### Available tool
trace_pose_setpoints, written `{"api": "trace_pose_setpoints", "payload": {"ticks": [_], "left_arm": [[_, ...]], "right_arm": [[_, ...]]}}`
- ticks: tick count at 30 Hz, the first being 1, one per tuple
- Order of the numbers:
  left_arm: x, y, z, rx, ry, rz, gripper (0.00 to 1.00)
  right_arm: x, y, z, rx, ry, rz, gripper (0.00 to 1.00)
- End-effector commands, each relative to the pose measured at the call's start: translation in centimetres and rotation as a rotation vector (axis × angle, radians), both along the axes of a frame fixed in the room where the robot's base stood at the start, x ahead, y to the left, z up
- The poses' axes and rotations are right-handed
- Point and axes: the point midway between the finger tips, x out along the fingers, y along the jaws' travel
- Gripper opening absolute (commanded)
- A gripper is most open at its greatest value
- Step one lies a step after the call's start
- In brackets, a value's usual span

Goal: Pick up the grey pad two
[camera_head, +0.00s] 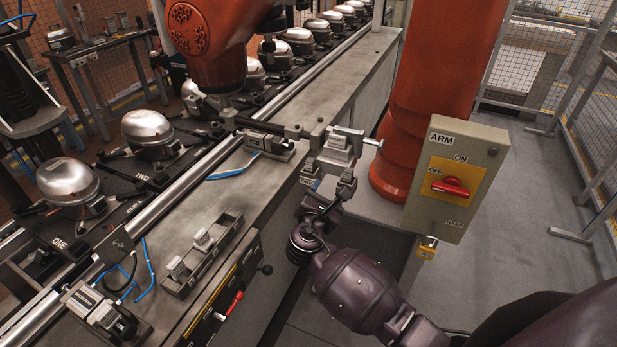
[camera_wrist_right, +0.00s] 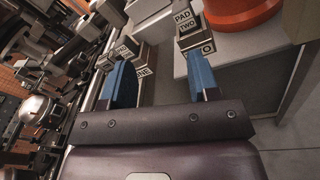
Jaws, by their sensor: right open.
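In the right wrist view, a small grey block labelled PAD TWO (camera_wrist_right: 186,30) is just ahead of the blue finger on the right. Another grey block, with ONE readable on it (camera_wrist_right: 142,74), is beside the blue finger on the left. My right gripper (camera_head: 329,181) is at the bench's right edge in the head view, its jaws apart. It also shows in the wrist view (camera_wrist_right: 161,62), with open space between its fingers. I cannot tell whether a finger touches either block. My left gripper is not in view.
A grey clamp-like fixture (camera_head: 340,145) stands just beyond my right gripper. A grey tray (camera_head: 190,278) with upright blocks lies on the bench at left. An ARM switch box (camera_head: 452,178) and an orange column (camera_head: 425,90) stand to the right. An orange arm (camera_head: 212,45) hangs above the bench.

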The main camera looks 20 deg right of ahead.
Motion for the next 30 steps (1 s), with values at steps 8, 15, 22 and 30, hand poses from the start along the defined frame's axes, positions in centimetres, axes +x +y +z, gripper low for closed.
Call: {"api": "trace_pose_setpoints", "payload": {"ticks": [8,15,22,30], "left_arm": [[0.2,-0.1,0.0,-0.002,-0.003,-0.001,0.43],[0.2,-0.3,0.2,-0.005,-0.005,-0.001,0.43],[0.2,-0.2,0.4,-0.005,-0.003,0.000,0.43],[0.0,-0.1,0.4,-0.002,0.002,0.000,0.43]], "right_arm": [[-1.4,-1.5,0.7,-0.290,0.214,-0.115,0.55],[-0.2,-2.9,0.7,-0.319,0.245,-0.115,0.55],[1.7,-5.3,0.7,-0.317,0.244,-0.114,0.55],[2.7,-6.7,0.5,-0.316,0.245,-0.112,0.55]]}}
